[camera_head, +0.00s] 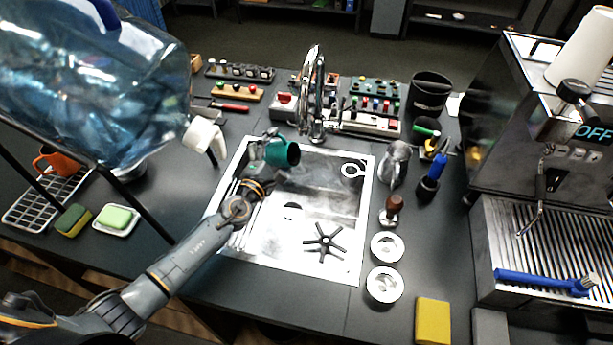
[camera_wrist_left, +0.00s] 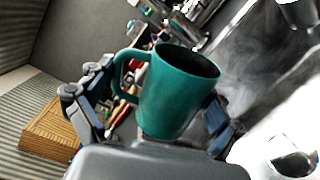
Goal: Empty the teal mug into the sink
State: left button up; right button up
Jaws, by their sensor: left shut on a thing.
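The teal mug (camera_head: 277,153) is over the back left part of the sink (camera_head: 345,206), below and left of the faucet (camera_head: 313,95). It is tipped, with its mouth towards the right in the head view. My left gripper (camera_head: 265,147) is shut on the mug. In the left wrist view the mug (camera_wrist_left: 178,98) sits between the two fingers, with its handle on the left. Its inside looks dark, and I cannot tell whether liquid is in it. No stream shows below the mouth. My right gripper is not in view.
A metal pitcher (camera_head: 395,163) stands right of the sink. A large blue water bottle (camera_head: 90,85) fills the upper left. The espresso machine (camera_head: 545,130) stands at the right.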

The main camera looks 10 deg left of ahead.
aim_at(287, 161)
pick_arm(q)
jog(key=shift+d+r+m, duration=0.1)
jog(key=shift+r+m, duration=0.15)
jog(key=shift+m, duration=0.05)
jog(key=shift+s+d+f+m+p, duration=0.15)
jog(key=shift+d+f+m+p, duration=0.25)
jog(key=shift+d+m, duration=0.5)
jog(key=shift+d+r+m+p, duration=0.25)
jog(key=shift+d+m+p, duration=0.05)
jog(key=shift+m+p, duration=0.6)
dwell(0.4)
jog(key=shift+s+d+f+m, duration=0.1)
jog(key=shift+d+f+m, duration=0.2)
jog(key=shift+m, duration=0.2)
